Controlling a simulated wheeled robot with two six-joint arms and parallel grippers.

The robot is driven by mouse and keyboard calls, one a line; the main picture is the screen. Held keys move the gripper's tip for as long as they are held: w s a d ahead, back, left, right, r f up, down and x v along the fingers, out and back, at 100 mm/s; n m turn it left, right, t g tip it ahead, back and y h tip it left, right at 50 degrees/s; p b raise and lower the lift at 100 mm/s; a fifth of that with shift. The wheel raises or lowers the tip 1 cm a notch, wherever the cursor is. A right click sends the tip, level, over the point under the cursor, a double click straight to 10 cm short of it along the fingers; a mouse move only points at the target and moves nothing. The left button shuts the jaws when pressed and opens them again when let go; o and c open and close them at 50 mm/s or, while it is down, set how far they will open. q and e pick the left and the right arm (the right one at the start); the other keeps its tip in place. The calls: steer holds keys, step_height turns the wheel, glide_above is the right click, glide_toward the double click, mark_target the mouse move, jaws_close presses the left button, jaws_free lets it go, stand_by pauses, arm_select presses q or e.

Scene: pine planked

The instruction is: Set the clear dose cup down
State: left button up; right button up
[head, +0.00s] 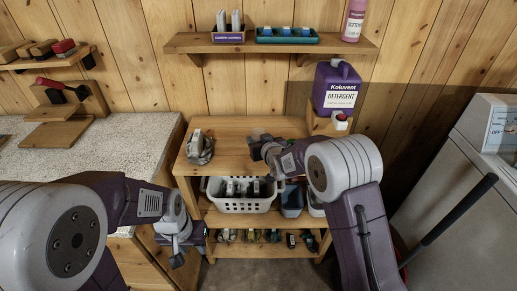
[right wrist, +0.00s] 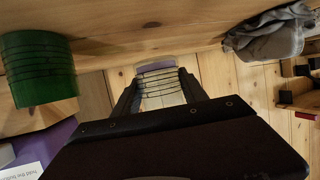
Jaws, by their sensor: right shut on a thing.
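The clear dose cup (right wrist: 160,86) shows in the right wrist view as a see-through cup with ringed lines, between the two dark fingers of my right gripper (right wrist: 158,92). The gripper is shut on it. In the head view my right gripper (head: 262,146) is over the top of the wooden shelf unit (head: 232,130), right of a grey cloth bundle. The cup is small and blurred there, and I cannot tell whether it touches the wood. My left gripper (head: 179,250) hangs low at the left of the unit, away from the cup; its jaws are unclear.
The grey bundle (head: 200,147) sits on the unit's top left. A purple detergent jug (head: 337,88) stands at the right on a small wooden stand. A white basket (head: 242,204) is on the shelf below. A green ribbed cylinder (right wrist: 38,68) is at the wrist view's left.

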step_height(320, 180, down, 4)
steer(key=shift+f, duration=0.1)
steer(key=shift+f, duration=0.1)
steer(key=o, duration=1.3)
